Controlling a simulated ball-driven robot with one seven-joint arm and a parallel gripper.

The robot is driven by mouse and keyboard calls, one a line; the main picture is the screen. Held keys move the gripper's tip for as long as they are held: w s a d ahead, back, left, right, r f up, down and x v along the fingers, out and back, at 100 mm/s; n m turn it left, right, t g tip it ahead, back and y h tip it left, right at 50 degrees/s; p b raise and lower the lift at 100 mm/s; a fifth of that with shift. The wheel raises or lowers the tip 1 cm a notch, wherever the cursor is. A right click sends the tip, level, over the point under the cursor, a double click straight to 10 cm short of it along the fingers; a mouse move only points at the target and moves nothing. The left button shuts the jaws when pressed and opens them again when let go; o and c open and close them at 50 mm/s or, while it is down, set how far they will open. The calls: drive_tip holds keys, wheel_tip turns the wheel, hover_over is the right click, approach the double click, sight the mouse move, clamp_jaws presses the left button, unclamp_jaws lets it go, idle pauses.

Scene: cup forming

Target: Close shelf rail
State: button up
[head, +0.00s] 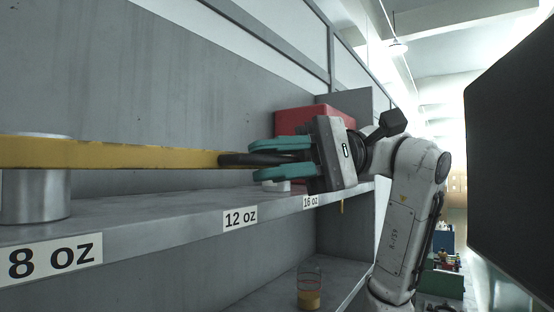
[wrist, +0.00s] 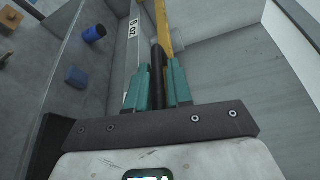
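The shelf rail (head: 110,153) is a long yellow bar running level in front of the grey shelf, with a black handle (head: 262,158) at its right end. My gripper (head: 268,158) has teal fingers, one above and one below the handle, with little or no gap to it; it looks shut on the handle. In the wrist view the black handle (wrist: 158,70) lies between the two teal fingers (wrist: 158,88), and the yellow rail (wrist: 167,30) extends away beyond it. The rail's far left end is out of the head view.
A metal cylinder (head: 36,195) stands on the shelf behind the rail. The shelf edge (head: 180,230) bears size labels. A red box (head: 300,120) is at the back right. A glass (head: 309,288) stands on the lower level. A dark panel (head: 515,150) is at right.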

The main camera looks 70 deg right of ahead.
drive_tip(key=shift+o, duration=1.4)
drive_tip(key=f+b+v, duration=0.1)
drive_tip(key=b+v, duration=0.2)
drive_tip(key=v, duration=0.7)
drive_tip(key=shift+s+d+r, duration=0.25)
drive_tip(key=shift+d+r, duration=0.05)
drive_tip(key=shift+r, duration=0.2)
